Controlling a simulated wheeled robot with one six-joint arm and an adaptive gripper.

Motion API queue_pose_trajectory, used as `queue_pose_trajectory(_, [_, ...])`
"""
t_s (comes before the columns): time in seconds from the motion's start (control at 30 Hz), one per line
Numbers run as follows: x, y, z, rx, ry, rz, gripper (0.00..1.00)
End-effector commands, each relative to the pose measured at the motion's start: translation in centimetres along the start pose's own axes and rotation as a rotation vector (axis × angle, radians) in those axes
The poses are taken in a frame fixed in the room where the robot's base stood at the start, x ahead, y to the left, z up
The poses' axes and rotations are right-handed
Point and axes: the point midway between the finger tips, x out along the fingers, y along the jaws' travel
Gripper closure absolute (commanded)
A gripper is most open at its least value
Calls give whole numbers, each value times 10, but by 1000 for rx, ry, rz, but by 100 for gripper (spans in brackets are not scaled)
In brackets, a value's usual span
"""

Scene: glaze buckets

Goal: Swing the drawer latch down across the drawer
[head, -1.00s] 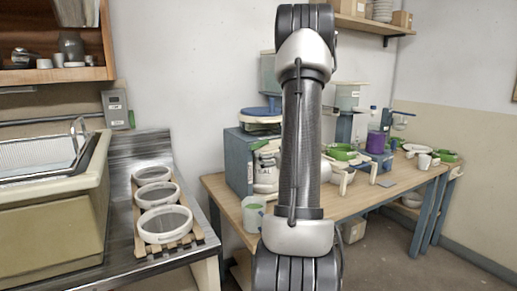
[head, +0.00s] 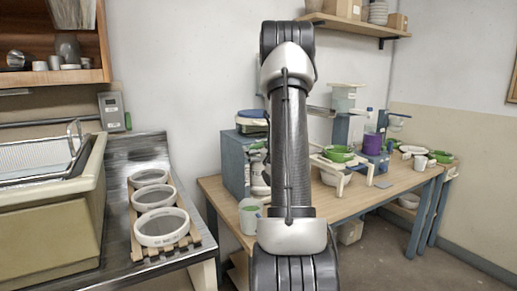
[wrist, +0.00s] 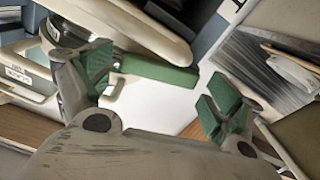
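My gripper (wrist: 158,88) is open in the wrist view, its two green-padded fingers wide apart with nothing held between them. A green bar (wrist: 158,70) lies between and beyond the fingers, near the left one, in front of a white surface. It may be the drawer latch, but I cannot tell for sure, nor whether a finger touches it. In the head view my arm hides my gripper and part of the bench. A blue cabinet (head: 233,165) stands on the bench left of my arm; I cannot make out a drawer or latch on it.
The wooden bench (head: 390,188) carries a green bowl (head: 339,153), a purple container (head: 372,144) and a white cup (head: 420,162). A white bucket (head: 249,217) stands at its front left. White-rimmed round sieves (head: 161,227) rest on a wooden rack on the left counter.

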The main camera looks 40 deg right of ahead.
Motion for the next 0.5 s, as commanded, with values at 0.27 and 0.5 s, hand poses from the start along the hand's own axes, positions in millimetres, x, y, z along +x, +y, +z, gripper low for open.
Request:
queue_pose_trajectory(0.27, [0,0,0,0,0,0,65])
queue_pose_trajectory(0.5, [0,0,4,123,0,0,65])
